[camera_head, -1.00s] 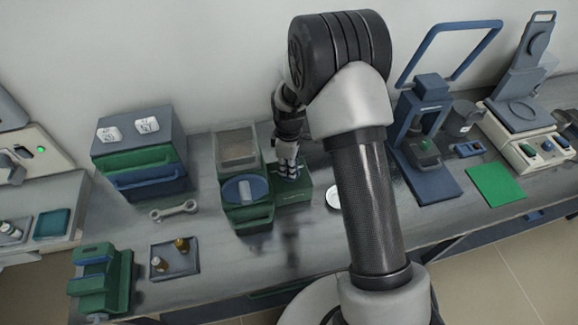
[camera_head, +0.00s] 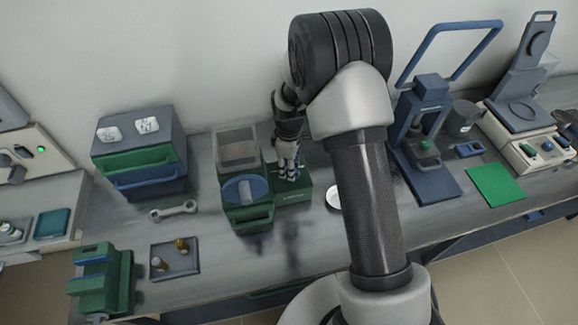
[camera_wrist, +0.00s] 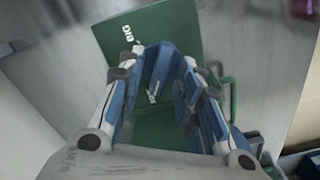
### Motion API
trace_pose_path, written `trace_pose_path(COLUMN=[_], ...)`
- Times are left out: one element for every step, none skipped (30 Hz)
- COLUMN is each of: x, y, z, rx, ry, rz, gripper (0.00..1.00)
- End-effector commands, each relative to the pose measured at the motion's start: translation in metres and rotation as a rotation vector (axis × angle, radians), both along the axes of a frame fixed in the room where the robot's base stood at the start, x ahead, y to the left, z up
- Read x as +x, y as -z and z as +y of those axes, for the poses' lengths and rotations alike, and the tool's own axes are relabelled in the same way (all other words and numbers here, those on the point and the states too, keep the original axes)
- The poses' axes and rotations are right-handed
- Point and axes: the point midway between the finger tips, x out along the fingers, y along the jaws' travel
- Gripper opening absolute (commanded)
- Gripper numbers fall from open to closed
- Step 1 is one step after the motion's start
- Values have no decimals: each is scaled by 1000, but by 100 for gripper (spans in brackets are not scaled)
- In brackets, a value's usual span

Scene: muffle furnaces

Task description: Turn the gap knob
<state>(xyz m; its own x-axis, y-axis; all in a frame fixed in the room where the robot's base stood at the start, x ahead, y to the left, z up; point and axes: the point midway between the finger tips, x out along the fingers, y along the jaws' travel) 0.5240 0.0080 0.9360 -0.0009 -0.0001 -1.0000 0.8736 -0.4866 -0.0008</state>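A dark green box-shaped unit (camera_head: 293,197) stands on the bench beside the larger green machine. My gripper (camera_head: 288,175) points down onto its top. In the wrist view, my gripper (camera_wrist: 161,66) has its blue and white fingers over the unit's green top (camera_wrist: 185,28), which bears white lettering. A blue shape lies between the fingertips; I cannot tell whether it is the knob or part of the fingers. A small white mark shows between the fingers. The gap knob is not clearly visible, and I cannot tell whether the fingers touch it.
The green machine (camera_head: 247,214) with a blue round top stands close on the left. Drawers (camera_head: 140,165), a wrench (camera_head: 174,211) and a small tray (camera_head: 175,268) lie farther left. A white dish (camera_head: 333,197) is right of the unit. A blue press (camera_head: 430,180) stands right of my arm.

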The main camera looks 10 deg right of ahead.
Motion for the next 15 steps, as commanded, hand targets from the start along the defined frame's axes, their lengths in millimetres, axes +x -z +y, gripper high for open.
trace_pose_path(x=[1,1,1,1,1,2,2,1,2,2,2,1,2,1,1], y=[-5,-9,-14,-20,-26,-34,-41,-48,-57,-63,-70,-78,-84,-89,-95], z=[0,0,0,0,0,0,0,0,0,0,0,0,0,0,0], rx=[0,0,0,0,1,0,0,0,0,0,0,0,0,0,0], ry=[0,0,0,0,0,0,0,0,0,0,0,0,0,0,0], rz=[-2,-2,-4,-6,-5,-6,-7,-6,-7,-6,-7,-6,-7,-6,-6], gripper=[32,32,32,32,32,32,32,32,32,32,32,32,32,32,32])
